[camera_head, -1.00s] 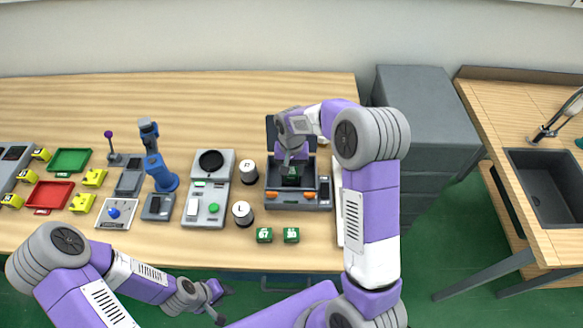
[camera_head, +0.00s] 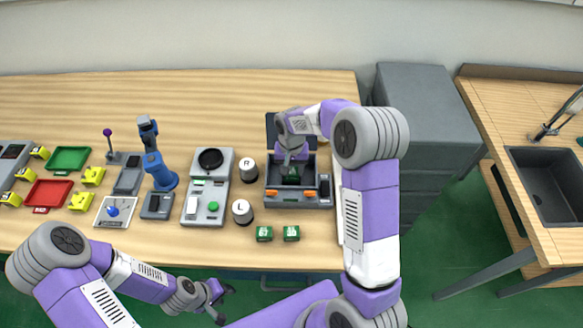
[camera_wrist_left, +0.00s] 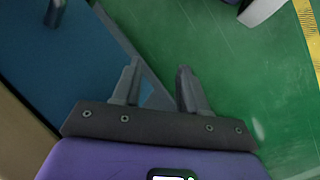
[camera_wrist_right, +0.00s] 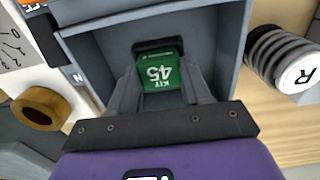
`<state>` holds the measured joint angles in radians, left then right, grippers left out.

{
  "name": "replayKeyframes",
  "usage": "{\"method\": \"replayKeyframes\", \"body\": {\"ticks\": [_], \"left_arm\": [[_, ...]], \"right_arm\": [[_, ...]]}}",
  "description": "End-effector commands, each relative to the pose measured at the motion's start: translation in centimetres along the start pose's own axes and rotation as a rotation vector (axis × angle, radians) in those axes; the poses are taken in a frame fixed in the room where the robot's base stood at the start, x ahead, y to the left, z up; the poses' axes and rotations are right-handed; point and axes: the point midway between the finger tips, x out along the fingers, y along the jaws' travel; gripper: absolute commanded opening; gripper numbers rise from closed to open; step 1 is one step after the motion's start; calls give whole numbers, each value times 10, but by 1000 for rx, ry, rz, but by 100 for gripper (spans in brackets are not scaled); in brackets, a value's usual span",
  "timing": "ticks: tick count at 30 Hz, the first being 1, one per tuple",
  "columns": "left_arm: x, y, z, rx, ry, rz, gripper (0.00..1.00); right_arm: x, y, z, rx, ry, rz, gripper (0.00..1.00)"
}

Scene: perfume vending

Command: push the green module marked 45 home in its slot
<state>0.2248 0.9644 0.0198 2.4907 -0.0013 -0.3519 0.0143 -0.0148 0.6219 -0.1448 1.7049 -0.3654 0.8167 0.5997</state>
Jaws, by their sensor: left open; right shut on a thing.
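The green module marked 45 (camera_wrist_right: 158,72) stands in a slot in the floor of the dark grey box (camera_wrist_right: 100,50) in the right wrist view. My right gripper (camera_wrist_right: 162,88) is shut on the module, with a finger at each side.
Two more green modules, one (camera_head: 264,234) and another (camera_head: 291,233), lie in front of the box. Knobs marked R (camera_head: 248,168) and L (camera_head: 242,211) stand left of it. A grey console (camera_head: 207,190) is further left. The box's lid stands open behind.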

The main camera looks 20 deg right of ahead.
Motion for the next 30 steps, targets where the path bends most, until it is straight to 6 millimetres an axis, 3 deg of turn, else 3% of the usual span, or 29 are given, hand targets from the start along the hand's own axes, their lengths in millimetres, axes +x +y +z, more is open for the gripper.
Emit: {"method": "replayKeyframes", "body": {"ticks": [30], "left_arm": [[6,-2,0,0,0,0,43]], "right_arm": [[10,0,0,0,0,0,18]]}}
